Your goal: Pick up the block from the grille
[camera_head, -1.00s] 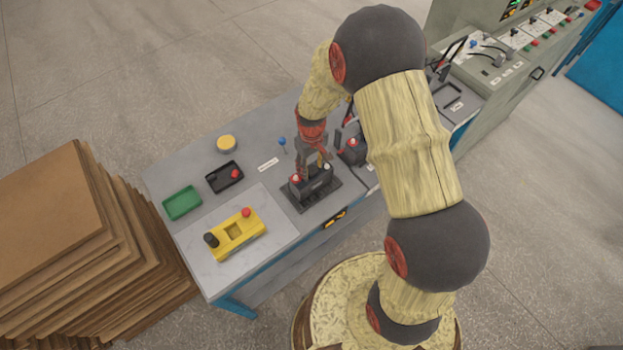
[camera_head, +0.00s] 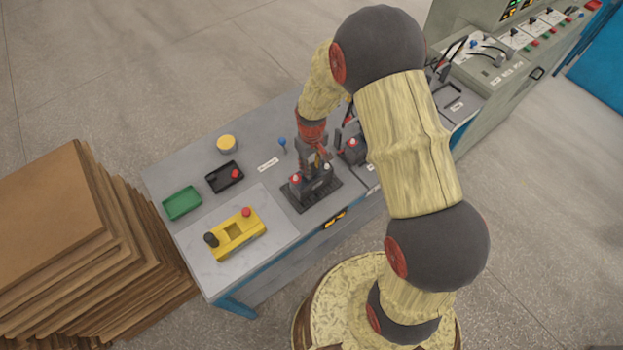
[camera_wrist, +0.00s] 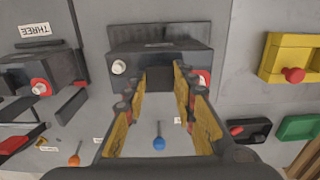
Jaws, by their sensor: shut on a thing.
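The block (camera_head: 313,189) is a dark grey battery-like box with a red-and-white terminal and a pale terminal on top. It sits upright on the black grille (camera_head: 297,206) on the bench. It also shows at the top middle of the wrist view (camera_wrist: 133,60), with the grille (camera_wrist: 160,33) behind it. My gripper (camera_head: 312,168) is above the block, pointing down. In the wrist view its two fingers (camera_wrist: 160,80) are shut on the raised dark middle part of the block, between the terminals. The pads' contact is partly hidden.
A similar dark block (camera_head: 352,150) stands close to the right. A yellow holder (camera_head: 236,234), black tray (camera_head: 224,177), green tray (camera_head: 182,203) and yellow disc (camera_head: 227,144) lie to the left. A blue-knobbed lever (camera_head: 282,142) stands behind. Cardboard (camera_head: 60,215) is stacked beyond the bench.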

